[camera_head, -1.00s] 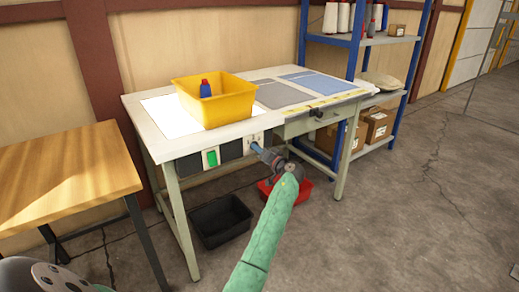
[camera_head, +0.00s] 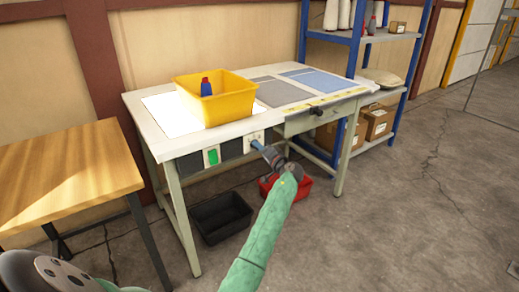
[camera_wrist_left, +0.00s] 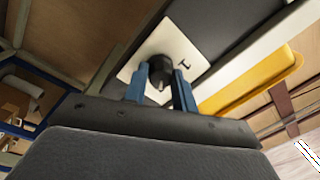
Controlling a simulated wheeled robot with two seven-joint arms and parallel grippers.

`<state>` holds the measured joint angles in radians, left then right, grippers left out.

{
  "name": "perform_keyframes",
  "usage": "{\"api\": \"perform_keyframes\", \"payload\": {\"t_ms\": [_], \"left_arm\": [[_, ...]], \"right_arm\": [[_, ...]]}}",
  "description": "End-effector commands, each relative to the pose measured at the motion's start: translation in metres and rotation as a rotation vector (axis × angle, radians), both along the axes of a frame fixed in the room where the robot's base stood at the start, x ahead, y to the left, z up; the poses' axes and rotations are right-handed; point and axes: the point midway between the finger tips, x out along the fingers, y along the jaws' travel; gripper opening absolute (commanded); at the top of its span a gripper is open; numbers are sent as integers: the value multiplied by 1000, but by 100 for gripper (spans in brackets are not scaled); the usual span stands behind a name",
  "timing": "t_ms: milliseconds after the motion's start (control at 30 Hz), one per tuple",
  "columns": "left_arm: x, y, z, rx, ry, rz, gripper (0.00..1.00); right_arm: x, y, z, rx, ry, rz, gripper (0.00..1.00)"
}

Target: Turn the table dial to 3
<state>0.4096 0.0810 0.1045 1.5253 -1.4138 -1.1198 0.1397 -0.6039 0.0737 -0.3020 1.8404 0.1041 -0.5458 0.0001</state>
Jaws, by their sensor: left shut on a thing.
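The dial is a dark knob (camera_wrist_left: 161,70) on a pale square plate (camera_wrist_left: 185,47) with a small dark mark beside it. In the head view, the plate (camera_head: 257,134) sits on the table's front panel, right of a green switch (camera_head: 212,156). My left gripper (camera_head: 256,146) reaches up to the plate from the front. In the left wrist view, its two blue fingers (camera_wrist_left: 160,84) stand on either side of the knob and are shut on it. The knob's setting is too small to read. My right gripper is not in view.
A yellow bin (camera_head: 231,108) holding a blue bottle with a red cap (camera_head: 206,87) stands on the worktable (camera_head: 150,131). Black (camera_head: 222,216) and red bins (camera_head: 304,190) sit on the floor below. A wooden table (camera_head: 75,180) is at left, a blue shelf rack (camera_head: 355,45) behind right.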

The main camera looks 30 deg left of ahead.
Motion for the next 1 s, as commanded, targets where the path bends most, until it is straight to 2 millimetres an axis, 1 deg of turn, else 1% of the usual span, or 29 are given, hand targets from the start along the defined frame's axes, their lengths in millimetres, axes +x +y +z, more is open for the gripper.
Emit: {"api": "perform_keyframes", "payload": {"t_ms": [67,100,200,500,667,767,1000], "left_arm": [[1,-1,0,1,0,-2,4],[1,-1,0,1,0,-2,31],[1,-1,0,0,-1,-1,48],[0,-1,0,0,-1,0,48],[-3,-8,-1,-1,-1,-1,48],[-6,-18,-2,-2,0,-1,48],[-18,-53,-4,-1,0,-2,48]], "right_arm": [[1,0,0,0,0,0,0],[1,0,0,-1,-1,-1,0],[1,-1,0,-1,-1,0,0],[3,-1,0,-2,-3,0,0],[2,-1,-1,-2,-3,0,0],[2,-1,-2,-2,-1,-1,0],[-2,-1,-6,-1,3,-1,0]]}}
